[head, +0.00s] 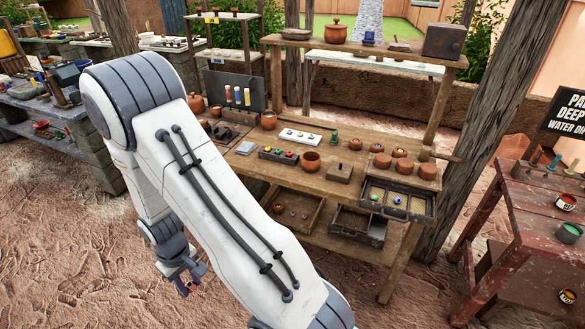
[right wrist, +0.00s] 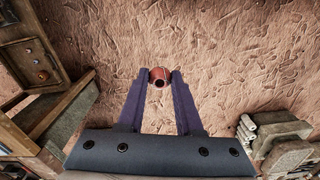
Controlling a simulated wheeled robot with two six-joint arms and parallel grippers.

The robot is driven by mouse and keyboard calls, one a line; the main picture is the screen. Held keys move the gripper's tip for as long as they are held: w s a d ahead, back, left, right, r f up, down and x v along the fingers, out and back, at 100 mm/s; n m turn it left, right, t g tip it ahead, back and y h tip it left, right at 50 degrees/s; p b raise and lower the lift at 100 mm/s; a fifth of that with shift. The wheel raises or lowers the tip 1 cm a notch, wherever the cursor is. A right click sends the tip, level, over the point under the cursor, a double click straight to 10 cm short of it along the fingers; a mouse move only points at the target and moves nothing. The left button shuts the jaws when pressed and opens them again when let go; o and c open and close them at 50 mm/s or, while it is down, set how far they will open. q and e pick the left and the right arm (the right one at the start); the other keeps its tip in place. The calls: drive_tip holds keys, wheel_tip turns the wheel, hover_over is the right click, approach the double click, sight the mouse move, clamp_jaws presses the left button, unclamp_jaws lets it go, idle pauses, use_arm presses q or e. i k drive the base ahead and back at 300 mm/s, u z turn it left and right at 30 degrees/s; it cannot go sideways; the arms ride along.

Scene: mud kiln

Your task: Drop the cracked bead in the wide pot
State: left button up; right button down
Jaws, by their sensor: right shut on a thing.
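My right gripper (head: 187,284) hangs low at the lower left of the head view, over the dirt floor and apart from the workbench. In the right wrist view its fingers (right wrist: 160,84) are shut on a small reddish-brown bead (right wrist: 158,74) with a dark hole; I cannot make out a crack. An open, round brown pot (head: 311,161) stands upright at the middle of the bench top, and looks like the wide pot. Its inside is too small to make out. My left gripper is not in view.
The wooden workbench (head: 345,183) carries a tray of coloured beads (head: 278,154), a white strip (head: 300,136), several small pots and a divided tray (head: 400,202). An open drawer (head: 293,211) below holds small beads. A red table (head: 535,215) stands right. My arm hides part of the bench.

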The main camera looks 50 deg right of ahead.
sight(316, 167)
drive_tip(key=z, duration=0.25)
drive_tip(key=i, duration=1.1)
drive_tip(key=z, duration=1.2)
drive_tip(key=i, duration=1)
drive_tip(key=z, duration=0.6)
